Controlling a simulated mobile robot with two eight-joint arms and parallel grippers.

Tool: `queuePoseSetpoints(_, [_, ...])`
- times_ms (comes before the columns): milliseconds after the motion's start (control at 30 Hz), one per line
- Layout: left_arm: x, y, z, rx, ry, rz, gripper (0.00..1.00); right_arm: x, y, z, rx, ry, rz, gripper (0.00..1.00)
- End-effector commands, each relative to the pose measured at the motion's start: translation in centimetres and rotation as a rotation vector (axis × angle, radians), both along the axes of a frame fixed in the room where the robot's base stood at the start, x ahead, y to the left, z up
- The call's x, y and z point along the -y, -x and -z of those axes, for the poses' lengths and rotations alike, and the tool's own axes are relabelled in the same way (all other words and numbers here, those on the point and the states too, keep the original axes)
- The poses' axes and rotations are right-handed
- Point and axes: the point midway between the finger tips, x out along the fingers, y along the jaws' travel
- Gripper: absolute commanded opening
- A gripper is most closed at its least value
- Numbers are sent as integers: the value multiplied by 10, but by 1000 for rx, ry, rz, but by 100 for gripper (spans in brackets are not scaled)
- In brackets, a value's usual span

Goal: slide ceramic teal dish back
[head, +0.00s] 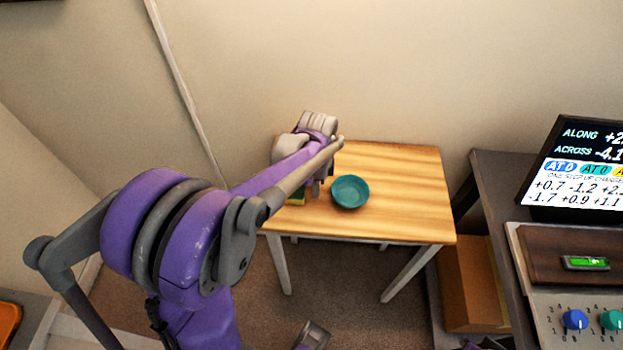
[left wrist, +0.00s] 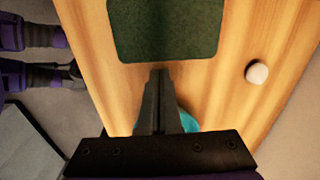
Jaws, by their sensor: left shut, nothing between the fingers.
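The teal dish (head: 350,192) sits upright on the small wooden table, left of its middle in the head view. In the left wrist view a strip of the dish (left wrist: 188,121) shows beside my fingers; the rest is hidden behind them and the gripper body. My left gripper (head: 319,187) points down just left of the dish in the head view, its fingers partly hidden by my arm. In the left wrist view its fingers (left wrist: 159,74) are together and empty. I cannot tell whether they touch the dish. My right gripper is not clearly seen.
The table (head: 410,190) is clear right of the dish. A dark green patch (left wrist: 165,30) and a small white rounded object (left wrist: 257,72) lie on it in the wrist view. A desk with a screen (head: 580,165) and knobs stands right; a cardboard box (head: 470,285) sits below.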

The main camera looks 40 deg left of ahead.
Motion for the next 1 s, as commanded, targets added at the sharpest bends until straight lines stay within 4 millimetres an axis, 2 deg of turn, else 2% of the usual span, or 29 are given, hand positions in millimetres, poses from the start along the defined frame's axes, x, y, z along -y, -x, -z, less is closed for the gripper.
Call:
queuePoseSetpoints(33, [8,-5,-2,0,0,4,0,0,0,-2,1,0,0,0])
queuePoseSetpoints(200, [19,-13,-2,1,-1,1,0,0,0,-3,1,0,0,0])
queuePoseSetpoints(667, [24,-16,-2,1,-1,0,0,0,0,-3,1,0,0,0])
queuePoseSetpoints(767, [37,-24,-1,0,0,4,0,0,0,-2,1,0,0,0])
queuePoseSetpoints(1000, [96,-62,-1,1,1,7,0,0,0,1,0,0,0,0])
